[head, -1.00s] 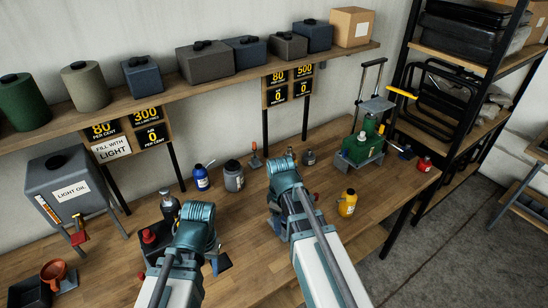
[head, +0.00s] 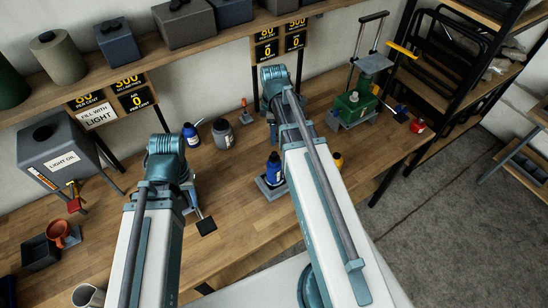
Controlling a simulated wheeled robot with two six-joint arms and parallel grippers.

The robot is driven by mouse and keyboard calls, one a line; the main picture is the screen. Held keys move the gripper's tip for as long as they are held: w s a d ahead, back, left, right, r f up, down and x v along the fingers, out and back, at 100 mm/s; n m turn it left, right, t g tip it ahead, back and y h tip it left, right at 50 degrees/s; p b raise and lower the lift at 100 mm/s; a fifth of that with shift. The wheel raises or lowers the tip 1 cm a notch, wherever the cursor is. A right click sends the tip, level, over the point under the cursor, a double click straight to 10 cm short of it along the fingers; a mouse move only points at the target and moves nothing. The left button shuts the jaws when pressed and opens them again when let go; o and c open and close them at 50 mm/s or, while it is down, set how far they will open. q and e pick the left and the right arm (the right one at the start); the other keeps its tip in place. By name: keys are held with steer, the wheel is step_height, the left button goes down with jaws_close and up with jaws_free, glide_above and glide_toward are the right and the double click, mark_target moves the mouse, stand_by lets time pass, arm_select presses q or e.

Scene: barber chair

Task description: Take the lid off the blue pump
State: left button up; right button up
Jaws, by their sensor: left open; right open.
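A blue container (head: 274,172) with a dark top and a pale label stands upright on a grey base (head: 274,191), just left of my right forearm. I cannot tell whether it is the blue pump. Another blue container (head: 191,137) with a dark top stands further back, right of my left wrist. A green machine (head: 352,105) on a grey stand is at the back right. Both my forearms reach over the bench.
A grey jar (head: 222,134) stands beside the rear blue container. A yellow bottle (head: 338,159) is partly hidden by my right arm. A red can (head: 417,126) is near the bench's right end. A shelf of grey containers (head: 117,42) runs above.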

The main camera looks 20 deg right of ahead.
arm_select(q)
step_height(320, 180, down, 7)
steer(key=b, duration=0.6)
arm_select(e)
glide_above(275, 153)
steer(key=f, duration=0.7)
steer(key=shift+s+a+f, duration=0.15)
steer(key=shift+a, duration=0.1)
arm_select(q)
steer(key=shift+f, duration=0.15)
step_height(275, 153, down, 5)
steer(key=b, duration=0.5)
steer(key=shift+f+b, duration=0.15)
steer(key=shift+b, duration=0.2)
arm_select(e)
step_height(275, 153, down, 5)
steer(key=shift+d+f, duration=0.15)
jaws_close()
